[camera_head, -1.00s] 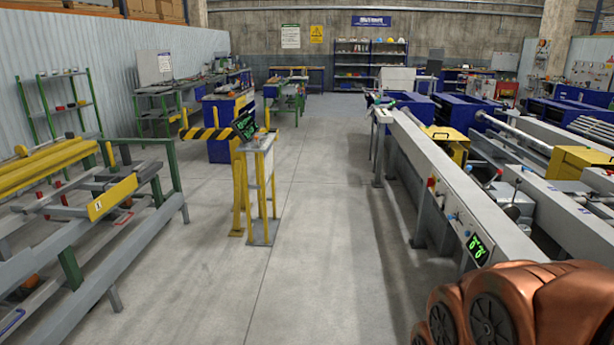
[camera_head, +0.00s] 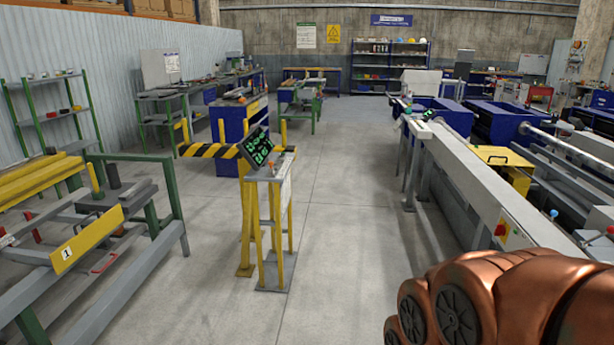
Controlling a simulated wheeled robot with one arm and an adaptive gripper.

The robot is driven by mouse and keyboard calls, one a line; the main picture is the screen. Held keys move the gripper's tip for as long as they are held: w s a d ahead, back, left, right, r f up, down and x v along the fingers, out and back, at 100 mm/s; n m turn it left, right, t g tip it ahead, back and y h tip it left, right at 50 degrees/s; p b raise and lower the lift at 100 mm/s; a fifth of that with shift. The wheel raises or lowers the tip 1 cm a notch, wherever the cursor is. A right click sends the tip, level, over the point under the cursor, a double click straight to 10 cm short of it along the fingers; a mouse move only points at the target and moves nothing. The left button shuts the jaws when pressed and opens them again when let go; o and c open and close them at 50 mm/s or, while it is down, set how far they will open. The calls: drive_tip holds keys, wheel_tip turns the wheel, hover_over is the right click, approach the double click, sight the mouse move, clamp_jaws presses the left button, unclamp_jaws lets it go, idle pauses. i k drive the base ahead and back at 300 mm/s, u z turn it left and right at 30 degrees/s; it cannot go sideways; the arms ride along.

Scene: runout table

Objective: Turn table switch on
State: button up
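A grey control stand (camera_head: 270,200) with yellow posts stands on the floor left of centre. A tilted dark panel (camera_head: 256,147) with green lit markings is on its top, with small controls beside it, one orange-red (camera_head: 271,167). A long grey runout table (camera_head: 470,190) runs along the right side. A red round control (camera_head: 500,229) is on its side face. I cannot tell which control is the table switch or how it is set. My copper-coloured arm fills the lower right; my gripper is not in view.
A grey and green rack (camera_head: 172,190) with yellow bars stands at the left. A black and yellow striped barrier (camera_head: 210,151) is behind the stand. The concrete floor (camera_head: 350,210) between the stand and the right-hand table is clear.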

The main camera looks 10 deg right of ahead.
sight(500, 230)
drive_tip(key=z, duration=0.15)
drive_tip(key=i, duration=1.75)
drive_tip(key=z, duration=0.45)
drive_tip(key=i, duration=0.75)
drive_tip(key=z, duration=0.05)
